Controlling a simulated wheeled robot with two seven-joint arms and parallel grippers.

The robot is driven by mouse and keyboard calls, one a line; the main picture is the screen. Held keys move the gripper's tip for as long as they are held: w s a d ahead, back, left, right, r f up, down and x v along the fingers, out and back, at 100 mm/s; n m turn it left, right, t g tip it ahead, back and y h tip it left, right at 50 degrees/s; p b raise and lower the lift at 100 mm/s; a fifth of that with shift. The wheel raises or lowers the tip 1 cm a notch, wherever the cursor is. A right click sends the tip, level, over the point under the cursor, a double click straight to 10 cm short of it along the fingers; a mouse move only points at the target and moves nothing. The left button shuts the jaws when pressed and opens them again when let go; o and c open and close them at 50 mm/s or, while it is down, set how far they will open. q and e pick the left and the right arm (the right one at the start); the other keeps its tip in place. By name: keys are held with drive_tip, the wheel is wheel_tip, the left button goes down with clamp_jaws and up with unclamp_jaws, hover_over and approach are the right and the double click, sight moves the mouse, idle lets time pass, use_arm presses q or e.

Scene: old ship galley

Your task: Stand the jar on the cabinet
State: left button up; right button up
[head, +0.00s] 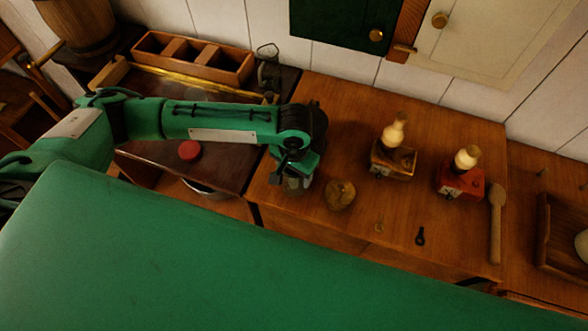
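My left arm reaches in from the left, and its gripper (294,176) points down at the left end of a brown wooden cabinet top (352,115). A small, greyish, glassy thing that looks like the jar (292,186) shows just below and between the fingers. It is mostly hidden by the gripper, so I cannot tell whether the fingers grip it or whether its base touches the wood. My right gripper is not in view.
A round brass-coloured object (340,194) sits close to the right of the gripper. Two box-shaped mills, one brown (393,160) and one red (460,183), stand farther right, with a wooden spoon (495,222). A dark key-like piece (420,236) lies near the front edge.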

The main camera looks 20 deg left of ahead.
use_arm(q)
drive_tip(key=o, duration=1.2)
drive_tip(key=shift+c, duration=0.2)
drive_tip(key=shift+r, duration=0.15)
wheel_tip(320, 180, up, 11)
drive_tip(key=shift+f+b, duration=0.2)
drive_tip(key=shift+b, duration=0.7)
drive_tip(key=shift+r, duration=0.65)
drive_tip(key=shift+s+f, duration=0.1)
